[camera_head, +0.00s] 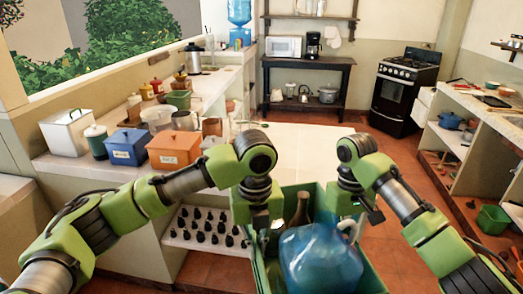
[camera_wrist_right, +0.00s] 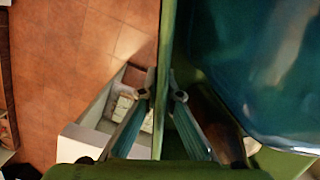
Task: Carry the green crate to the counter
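The green crate (camera_head: 373,276) is at the bottom middle of the head view, close to me. It holds a large blue jug (camera_head: 318,260) and a brown bottle (camera_head: 300,211). My left gripper (camera_head: 262,222) is at the crate's left wall; its fingertips are hidden. My right gripper (camera_head: 362,212) is at the right wall. In the right wrist view, the fingers of my right gripper (camera_wrist_right: 162,92) close in on both sides of the crate's thin wall (camera_wrist_right: 163,60). The pale counter (camera_head: 305,147) lies beyond the crate, with its middle clear.
Blue (camera_head: 127,147) and orange (camera_head: 174,150) boxes and several pots and jars crowd the left counter. Dark bottles (camera_head: 205,224) stand on a low shelf below it. A black stove (camera_head: 403,88) is at the back right. Open tiled floor lies right of the counter.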

